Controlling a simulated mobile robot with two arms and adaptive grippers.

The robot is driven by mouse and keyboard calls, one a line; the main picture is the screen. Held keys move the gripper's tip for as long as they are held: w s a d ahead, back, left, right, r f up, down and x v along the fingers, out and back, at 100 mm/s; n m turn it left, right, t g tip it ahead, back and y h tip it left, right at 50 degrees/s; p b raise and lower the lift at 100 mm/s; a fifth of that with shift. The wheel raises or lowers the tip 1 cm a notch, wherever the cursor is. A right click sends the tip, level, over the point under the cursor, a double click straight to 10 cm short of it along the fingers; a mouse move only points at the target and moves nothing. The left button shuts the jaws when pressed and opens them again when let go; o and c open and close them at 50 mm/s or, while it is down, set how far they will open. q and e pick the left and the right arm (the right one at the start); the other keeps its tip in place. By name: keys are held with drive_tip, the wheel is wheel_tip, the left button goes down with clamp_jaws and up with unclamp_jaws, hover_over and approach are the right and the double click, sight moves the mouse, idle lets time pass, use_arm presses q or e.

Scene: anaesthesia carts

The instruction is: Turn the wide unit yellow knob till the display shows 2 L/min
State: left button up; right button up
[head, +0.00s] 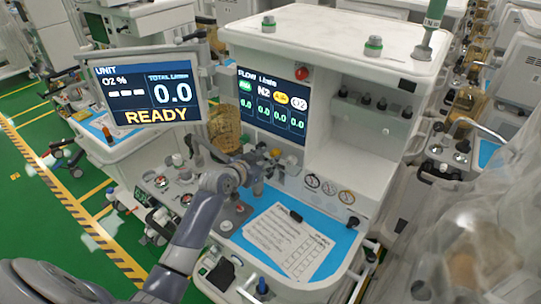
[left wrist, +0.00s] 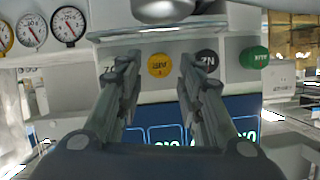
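The yellow knob (left wrist: 159,65), marked AIR, shows upside down on the wide unit's front panel in the left wrist view. My left gripper (left wrist: 159,62) is open, with one finger on each side of the knob and visible gaps between. The flow display reads 0.0 in every column, including the yellow one. The tilted screen (head: 151,92) reads READY and total 0.0 L/min. My right gripper is not in view.
A black knob (left wrist: 207,63) sits close beside one finger, and a green knob (left wrist: 254,57) lies farther right. Round gauges (left wrist: 69,25) are at the left. A paper sheet (head: 290,243) lies on the blue worktop (head: 335,222) below. Other carts stand around.

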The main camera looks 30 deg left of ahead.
sight(273, 156)
use_arm(q)
drive_tip(key=shift+x, duration=1.55)
drive_tip(key=c, duration=0.8)
